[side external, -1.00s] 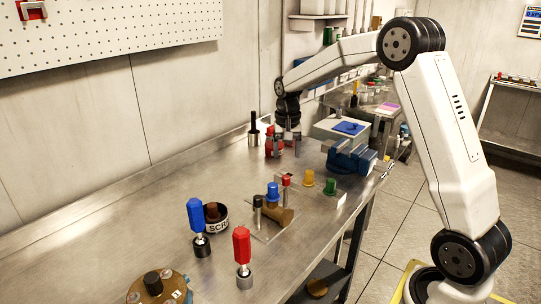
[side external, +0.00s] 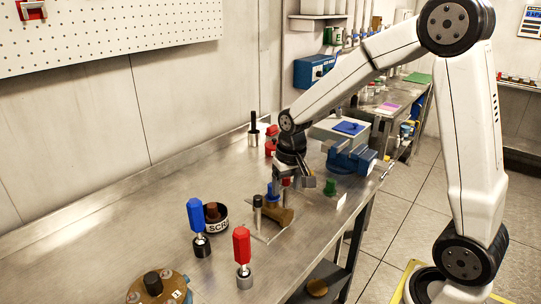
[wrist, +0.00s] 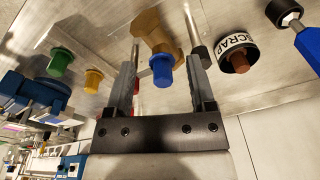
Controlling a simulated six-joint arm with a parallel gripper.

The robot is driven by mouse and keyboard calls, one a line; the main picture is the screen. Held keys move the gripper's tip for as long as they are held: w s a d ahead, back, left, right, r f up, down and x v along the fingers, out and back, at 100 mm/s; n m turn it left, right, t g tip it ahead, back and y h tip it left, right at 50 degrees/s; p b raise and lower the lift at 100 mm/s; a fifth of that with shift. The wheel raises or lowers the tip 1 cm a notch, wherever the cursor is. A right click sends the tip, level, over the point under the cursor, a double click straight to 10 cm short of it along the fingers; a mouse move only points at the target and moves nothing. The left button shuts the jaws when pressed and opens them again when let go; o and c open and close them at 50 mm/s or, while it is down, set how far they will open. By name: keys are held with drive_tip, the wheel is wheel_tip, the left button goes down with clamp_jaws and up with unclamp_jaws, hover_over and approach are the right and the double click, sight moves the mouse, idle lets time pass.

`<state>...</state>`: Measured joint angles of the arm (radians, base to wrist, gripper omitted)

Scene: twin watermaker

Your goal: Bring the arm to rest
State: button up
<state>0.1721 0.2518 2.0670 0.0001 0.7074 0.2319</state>
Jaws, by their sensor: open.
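My gripper (side external: 293,182) is open and points down over the bench, close to the brass fitting (side external: 283,216) in the middle. In the wrist view the two fingers of my gripper (wrist: 162,30) are spread with nothing clamped. The blue cap (wrist: 162,70) on the brass fitting shows between the fingers in that view, and I cannot tell how far below it is. A red-topped part of the fitting is mostly hidden by a finger.
A green cap (side external: 330,187) and a yellow cap (wrist: 93,79) stand nearby. A blue vise (side external: 350,158) is behind right. Red (side external: 242,247) and blue (side external: 195,215) handled tools and a scrap tin (side external: 220,225) stand in front. Red objects (side external: 271,140) are at the back.

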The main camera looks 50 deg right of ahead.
drive_tip(key=s+a+f+n, duration=0.2)
drive_tip(key=s+a, duration=0.1)
drive_tip(key=s, duration=0.2)
drive_tip(key=s+a+f+n+t, duration=0.1)
drive_tip(key=s+a+n, duration=0.1)
drive_tip(key=s, duration=0.4)
drive_tip(key=shift+a+f+n, duration=0.3)
drive_tip(key=shift+a+f, duration=0.1)
drive_tip(key=shift+a, duration=0.5)
